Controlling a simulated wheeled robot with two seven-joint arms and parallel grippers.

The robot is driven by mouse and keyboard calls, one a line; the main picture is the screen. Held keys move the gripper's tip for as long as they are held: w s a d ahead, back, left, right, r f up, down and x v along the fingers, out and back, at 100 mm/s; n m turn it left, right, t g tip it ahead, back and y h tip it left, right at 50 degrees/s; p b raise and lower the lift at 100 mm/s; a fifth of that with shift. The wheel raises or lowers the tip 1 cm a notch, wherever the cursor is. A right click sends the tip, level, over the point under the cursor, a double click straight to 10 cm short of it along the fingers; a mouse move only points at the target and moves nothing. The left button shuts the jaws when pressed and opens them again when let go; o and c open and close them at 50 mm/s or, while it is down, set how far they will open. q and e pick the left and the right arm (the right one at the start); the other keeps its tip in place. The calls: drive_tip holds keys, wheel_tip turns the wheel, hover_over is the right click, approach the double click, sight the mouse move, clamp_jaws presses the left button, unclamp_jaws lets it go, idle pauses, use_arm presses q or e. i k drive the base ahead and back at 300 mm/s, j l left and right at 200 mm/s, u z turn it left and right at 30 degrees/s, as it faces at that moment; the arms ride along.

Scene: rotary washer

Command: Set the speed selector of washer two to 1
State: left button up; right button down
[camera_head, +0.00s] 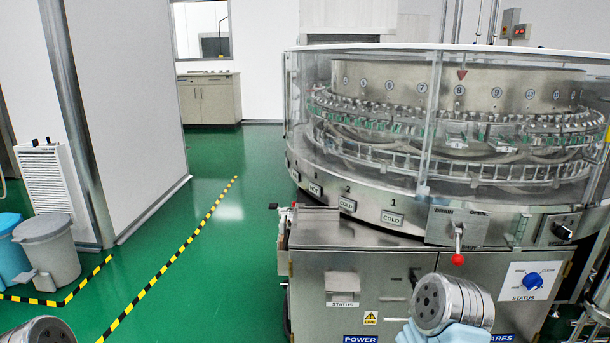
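A large round rotary washer (385,177) with clear guards stands at the right. A black knob (563,231) sits on its front band at the far right; its markings are too small to read. A blue knob (533,281) sits on a white plate lower down, above the word STATUS. I cannot tell which knob is the speed selector or whether this is washer two. Parts of my arms show at the bottom left corner and in front of the cabinet at bottom right. No fingers of either gripper show.
A lever with a red ball (458,258) sticks out left of the black knob. A steel cabinet (340,262) is below the washer. Grey bin (50,255) and blue bin (10,250) stand at the left. The green floor (200,270) between is clear, with yellow-black tape.

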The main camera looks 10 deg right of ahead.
sight(562, 234)
drive_tip(key=z, duration=1.85)
